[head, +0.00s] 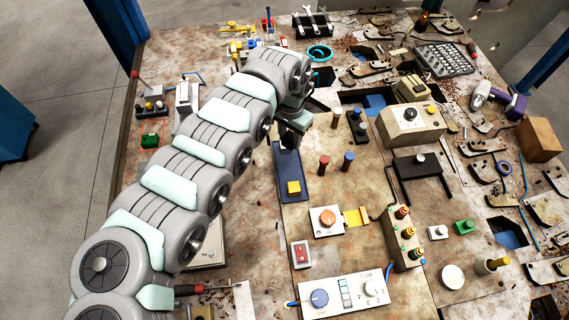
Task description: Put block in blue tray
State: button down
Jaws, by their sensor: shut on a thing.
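The blue tray (281,173) is a long, dark blue rectangle on the bench, near the middle of the head view. A yellow block (293,188) sits in its near half. My gripper (289,140) is over the tray's far end, pointing down, with its jaws shut on a small dark thing. That thing is mostly hidden between the fingers and in shadow, so I cannot make out its shape or whether it touches the tray. A green block (150,141) lies far to the left on the bench.
Red and blue knobbed pegs (323,165) stand just right of the tray. An orange-knob box (327,219) and a red switch (301,254) are nearer. A beige control box (410,122) stands to the right. My arm covers much of the left bench.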

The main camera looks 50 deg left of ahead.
send_over(289, 170)
notch_tip(289, 170, down, 12)
jog(key=shift+w+d+r, duration=0.1)
jog(key=shift+w+r, duration=0.05)
jog(key=shift+r, duration=0.05)
jog(key=shift+f, duration=0.4)
notch_tip(289, 170, down, 3)
jog(key=shift+f, duration=0.3)
jog(key=shift+r, duration=0.1)
jog(key=shift+f+b, duration=0.2)
jog(key=shift+b, duration=0.1)
jog(key=c, duration=0.9)
grip_release()
